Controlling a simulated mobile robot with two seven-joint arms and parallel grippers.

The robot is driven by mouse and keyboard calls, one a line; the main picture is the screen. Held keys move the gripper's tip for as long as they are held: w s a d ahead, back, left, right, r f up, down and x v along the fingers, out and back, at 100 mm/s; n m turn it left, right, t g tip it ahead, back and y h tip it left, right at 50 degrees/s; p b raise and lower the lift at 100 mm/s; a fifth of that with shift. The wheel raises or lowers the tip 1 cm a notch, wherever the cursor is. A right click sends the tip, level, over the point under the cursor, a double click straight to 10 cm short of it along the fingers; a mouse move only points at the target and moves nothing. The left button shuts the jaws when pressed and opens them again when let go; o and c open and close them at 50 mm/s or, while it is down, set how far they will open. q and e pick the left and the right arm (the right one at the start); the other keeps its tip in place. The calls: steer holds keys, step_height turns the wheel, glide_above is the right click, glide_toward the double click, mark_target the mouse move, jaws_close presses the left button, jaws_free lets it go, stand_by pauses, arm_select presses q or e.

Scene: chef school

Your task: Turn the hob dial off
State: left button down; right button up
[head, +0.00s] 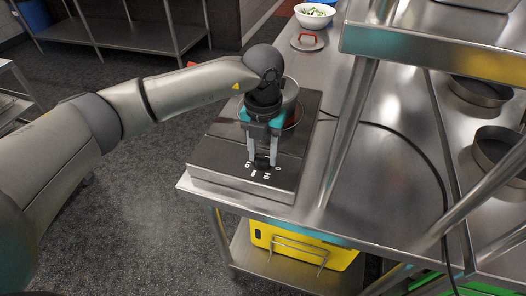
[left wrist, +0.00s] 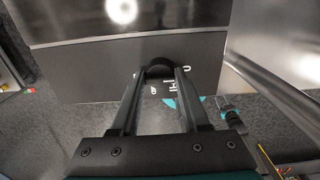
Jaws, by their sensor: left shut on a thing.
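The portable hob (head: 225,155) is a dark, flat-topped unit at the front end of the steel counter. Its front panel carries white markings around the dial. My left gripper (head: 262,163) reaches down to this panel with its fingers around the dial, which they mostly hide in the head view. In the left wrist view, the dark rounded dial (left wrist: 158,66) sits between the fingertips of the left gripper (left wrist: 157,74), which are shut on it. The white markings show just right of and below it.
A metal pot (head: 291,92) stands on the hob behind my gripper, partly hidden. A black cable runs right across the counter (head: 375,185). A shelf post rises to the right. Open floor is left.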

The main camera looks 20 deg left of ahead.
mark_target(263, 156)
arm_select(q)
steer(key=shift+c, duration=2)
jaws_free()
step_height(263, 156, up, 15)
steer(key=shift+r+p, duration=0.15)
steer(key=shift+p, duration=0.15)
